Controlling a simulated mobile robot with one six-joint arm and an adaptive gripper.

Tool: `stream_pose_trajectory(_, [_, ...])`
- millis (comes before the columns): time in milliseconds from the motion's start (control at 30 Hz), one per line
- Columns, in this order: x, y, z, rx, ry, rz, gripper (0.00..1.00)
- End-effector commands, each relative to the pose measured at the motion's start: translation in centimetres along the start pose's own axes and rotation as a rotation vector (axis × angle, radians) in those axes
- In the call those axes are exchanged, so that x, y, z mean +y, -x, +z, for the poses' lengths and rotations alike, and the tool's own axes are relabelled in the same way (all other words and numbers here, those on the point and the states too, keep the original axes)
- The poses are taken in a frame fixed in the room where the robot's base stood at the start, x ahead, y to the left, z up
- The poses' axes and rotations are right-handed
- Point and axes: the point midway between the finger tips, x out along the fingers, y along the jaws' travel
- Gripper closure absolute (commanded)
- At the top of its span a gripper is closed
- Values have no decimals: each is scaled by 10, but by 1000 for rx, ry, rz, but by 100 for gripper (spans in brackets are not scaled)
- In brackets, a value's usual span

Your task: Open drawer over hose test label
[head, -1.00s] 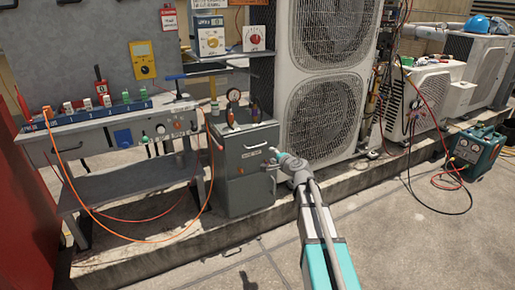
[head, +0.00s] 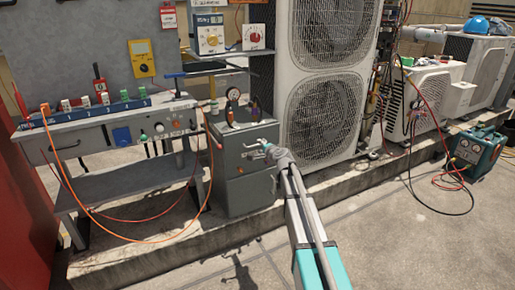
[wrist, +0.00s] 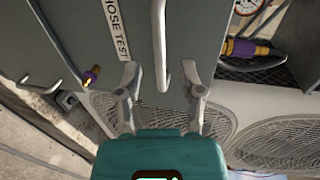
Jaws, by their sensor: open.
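The grey cabinet (head: 232,185) stands at the centre of the head view. My gripper (head: 260,147) is in front of its upper drawer and hides part of the front there. In the wrist view, the white HOSE TEST label (wrist: 117,28) is on the grey drawer front (wrist: 75,25), left of a long pale bar handle (wrist: 160,45). My gripper (wrist: 164,72) is open, with one fingertip on each side of the handle. The handle's bent lower end lies between the fingers. I see no clear contact.
A gauge (head: 233,95) and small fittings stand on the cabinet top. A workbench (head: 90,145) with an orange hose (head: 150,240) is to the left. A large condenser (head: 318,115) is close on the right. The concrete floor in front is mostly clear.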

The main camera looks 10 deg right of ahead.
Motion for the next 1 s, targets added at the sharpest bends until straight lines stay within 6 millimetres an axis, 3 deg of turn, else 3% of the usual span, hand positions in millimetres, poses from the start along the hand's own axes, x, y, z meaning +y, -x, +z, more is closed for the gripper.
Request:
stream_pose_trajectory(233, [0,-25,0,-1,0,0,50])
stream_pose_trajectory(667, [0,-29,1,-1,0,0,50])
stream_pose_trajectory(933, [0,-29,1,-1,0,0,99])
stream_pose_trajectory(1000, [0,-29,1,-1,0,0,100])
